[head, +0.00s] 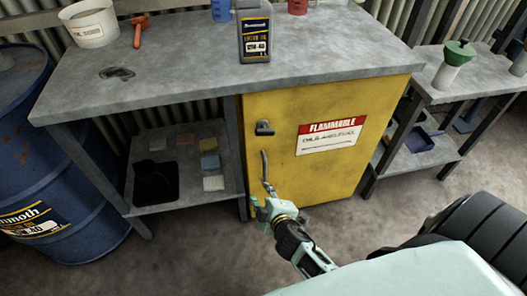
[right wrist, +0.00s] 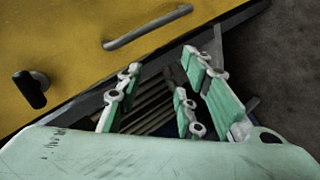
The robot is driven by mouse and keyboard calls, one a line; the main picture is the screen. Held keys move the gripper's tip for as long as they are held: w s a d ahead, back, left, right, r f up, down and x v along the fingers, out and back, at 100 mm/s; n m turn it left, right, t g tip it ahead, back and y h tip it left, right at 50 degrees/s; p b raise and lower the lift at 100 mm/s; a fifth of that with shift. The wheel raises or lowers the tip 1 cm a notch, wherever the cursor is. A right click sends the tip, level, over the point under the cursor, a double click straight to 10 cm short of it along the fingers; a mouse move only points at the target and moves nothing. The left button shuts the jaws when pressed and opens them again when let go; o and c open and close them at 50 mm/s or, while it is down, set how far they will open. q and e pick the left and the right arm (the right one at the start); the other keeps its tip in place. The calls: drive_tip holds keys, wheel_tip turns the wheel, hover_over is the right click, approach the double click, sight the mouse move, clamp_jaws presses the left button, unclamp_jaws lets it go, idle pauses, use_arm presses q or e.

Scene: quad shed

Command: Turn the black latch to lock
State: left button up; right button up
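The black latch (head: 264,128) sits near the upper left edge of the yellow cabinet door (head: 285,105). It also shows in the right wrist view (right wrist: 32,90) at the left, apart from my fingers. A grey metal bar handle (head: 265,168) is on the door below the latch, and it shows at the top of the right wrist view (right wrist: 148,27). My right gripper (head: 273,207) is low in front of the door, below the handle. In the right wrist view its fingers (right wrist: 162,92) are spread with nothing between them. My left gripper is not in view.
A grey workbench (head: 170,62) runs over the cabinet, with a dark oil bottle (head: 255,32) on top. A blue drum (head: 50,170) stands at the left. A second grey bench (head: 480,90) is at the right, and a dark tyre (head: 480,225) is at the lower right.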

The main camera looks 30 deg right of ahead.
drive_tip(key=w+d+r+n+t+h+b, duration=0.1)
drive_tip(key=w+d+r+t+b, duration=0.2)
drive_tip(key=r, duration=0.5)
drive_tip(key=n+t+h+b, duration=0.1)
drive_tip(key=t+h+b, duration=0.1)
drive_tip(key=b, duration=0.1)
approach(264, 135)
drive_tip(key=x, duration=0.3)
drive_tip(key=p+x, duration=0.1)
drive_tip(key=x, duration=0.5)
drive_tip(key=shift+w+d, duration=0.2)
drive_tip(key=shift+w, duration=0.1)
drive_tip(key=shift+w+d, duration=0.1)
drive_tip(key=shift+w, duration=0.45)
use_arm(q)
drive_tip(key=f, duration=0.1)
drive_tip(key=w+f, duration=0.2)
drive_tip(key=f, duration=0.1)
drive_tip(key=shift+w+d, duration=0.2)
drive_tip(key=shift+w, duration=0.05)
use_arm(e)
clamp_jaws()
